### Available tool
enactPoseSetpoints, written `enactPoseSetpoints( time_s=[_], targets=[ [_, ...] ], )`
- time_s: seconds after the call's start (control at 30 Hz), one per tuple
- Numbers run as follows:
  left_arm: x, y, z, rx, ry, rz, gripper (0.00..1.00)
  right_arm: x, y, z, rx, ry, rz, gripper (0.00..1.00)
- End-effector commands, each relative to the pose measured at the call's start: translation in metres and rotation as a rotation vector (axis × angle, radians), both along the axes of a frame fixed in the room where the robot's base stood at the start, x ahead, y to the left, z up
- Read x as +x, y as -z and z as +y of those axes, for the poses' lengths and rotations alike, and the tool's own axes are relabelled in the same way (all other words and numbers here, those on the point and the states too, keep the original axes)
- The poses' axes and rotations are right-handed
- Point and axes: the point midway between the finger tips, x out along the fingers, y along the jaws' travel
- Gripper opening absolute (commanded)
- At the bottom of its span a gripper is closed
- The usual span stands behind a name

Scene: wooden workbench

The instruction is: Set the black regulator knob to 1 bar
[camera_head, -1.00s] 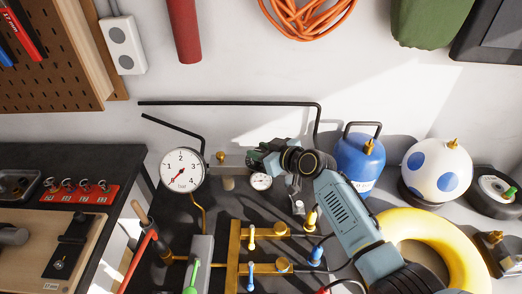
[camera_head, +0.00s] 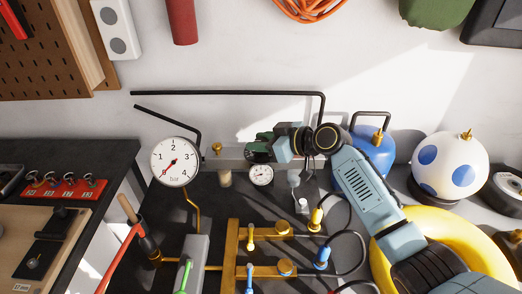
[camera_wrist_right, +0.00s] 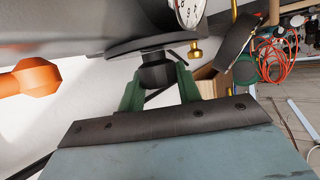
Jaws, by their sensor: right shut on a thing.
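The black regulator knob (camera_wrist_right: 157,72) shows in the right wrist view between the two green fingers of my right gripper (camera_wrist_right: 160,90), which is shut on it. In the head view my right gripper (camera_head: 262,146) is at the grey regulator block, and its fingers and palm largely hide the knob. The large white pressure gauge (camera_head: 174,162), marked 1 to 4 bar, stands left of it. Its red needle points to the lower left, below the 1 mark. A small white gauge (camera_head: 261,175) sits just below my right gripper. My left gripper is not in view.
Brass manifold pipes (camera_head: 232,255) with yellow and blue fittings lie in front of the regulator. A blue gas canister (camera_head: 372,158), a white ball-shaped tank with blue spots (camera_head: 449,166) and a yellow ring (camera_head: 465,255) stand to the right. Black pipes (camera_head: 230,93) run along the wall behind.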

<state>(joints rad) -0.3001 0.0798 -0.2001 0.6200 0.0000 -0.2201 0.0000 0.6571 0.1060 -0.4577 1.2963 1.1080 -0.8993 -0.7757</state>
Motion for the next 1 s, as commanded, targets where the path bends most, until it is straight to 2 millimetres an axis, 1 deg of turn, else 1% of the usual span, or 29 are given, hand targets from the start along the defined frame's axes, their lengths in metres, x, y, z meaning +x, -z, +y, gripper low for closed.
enactPoseSetpoints(
  time_s=[0.03,0.07,0.4,0.43,0.6,0.87,1.0],
  targets=[
    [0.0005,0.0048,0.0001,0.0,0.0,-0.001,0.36,0.0004,0.0017,-0.0004,0.0,-0.007,-0.003,0.11],
    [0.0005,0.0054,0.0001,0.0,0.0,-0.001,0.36,0.0002,0.0012,-0.0003,-0.001,-0.011,-0.002,0.11],
    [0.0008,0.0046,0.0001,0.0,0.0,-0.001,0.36,-0.0004,-0.0005,-0.0004,-0.003,-0.017,0.0,0.11],
    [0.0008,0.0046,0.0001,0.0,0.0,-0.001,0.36,-0.0004,-0.0005,-0.0004,-0.003,-0.017,0.0,0.35],
    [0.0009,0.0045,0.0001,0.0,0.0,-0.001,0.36,-0.0004,-0.0004,-0.0003,-0.002,-0.017,-0.001,0.55],
    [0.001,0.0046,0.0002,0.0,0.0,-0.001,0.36,-0.0006,-0.0003,-0.0006,-0.002,-0.016,-0.001,0.55],
    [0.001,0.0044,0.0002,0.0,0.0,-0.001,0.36,-0.0034,-0.0029,-0.0075,-0.002,-0.014,-0.002,0.55]
  ],
)
